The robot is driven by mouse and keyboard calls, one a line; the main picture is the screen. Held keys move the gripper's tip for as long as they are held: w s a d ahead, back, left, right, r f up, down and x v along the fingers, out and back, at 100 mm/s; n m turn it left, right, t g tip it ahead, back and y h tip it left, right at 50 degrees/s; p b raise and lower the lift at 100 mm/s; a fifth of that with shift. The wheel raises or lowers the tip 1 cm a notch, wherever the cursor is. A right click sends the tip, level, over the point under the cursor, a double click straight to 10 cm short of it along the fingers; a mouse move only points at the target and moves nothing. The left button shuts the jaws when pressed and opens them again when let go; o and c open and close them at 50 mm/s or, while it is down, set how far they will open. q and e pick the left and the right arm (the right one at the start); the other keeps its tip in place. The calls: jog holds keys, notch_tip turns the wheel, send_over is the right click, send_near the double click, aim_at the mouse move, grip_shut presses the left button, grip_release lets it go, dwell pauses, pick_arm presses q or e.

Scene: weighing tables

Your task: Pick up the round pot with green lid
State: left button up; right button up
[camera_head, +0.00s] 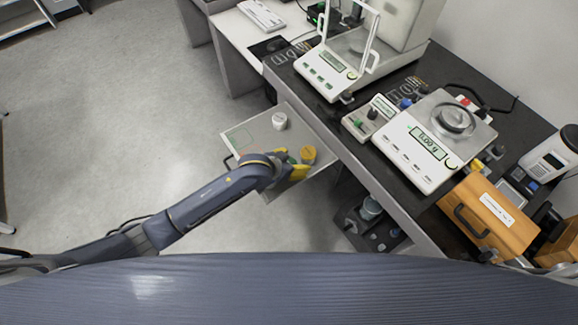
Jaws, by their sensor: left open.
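A green-lidded pot (291,160) shows only as a small green patch at my left gripper, on a pull-out shelf (255,135). Most of it is hidden by the gripper. My left gripper (290,164), with yellow fingers, is open and reaches over the shelf from the left. Its fingers are close around or beside the green patch; I cannot tell whether they touch it. A pot with an orange-yellow lid (308,154) stands just right of the gripper. My right gripper is not in view.
A white pot (280,121) stands farther back on the shelf. The dark bench (345,125) borders the shelf on the right, with two balances, one (428,140) nearer and one (335,72) behind. A wooden box (487,215) is at right. Floor at left is clear.

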pick_arm(q)
jog(key=shift+c, duration=0.5)
jog(key=c, duration=1.4)
jog(key=shift+r, duration=0.15)
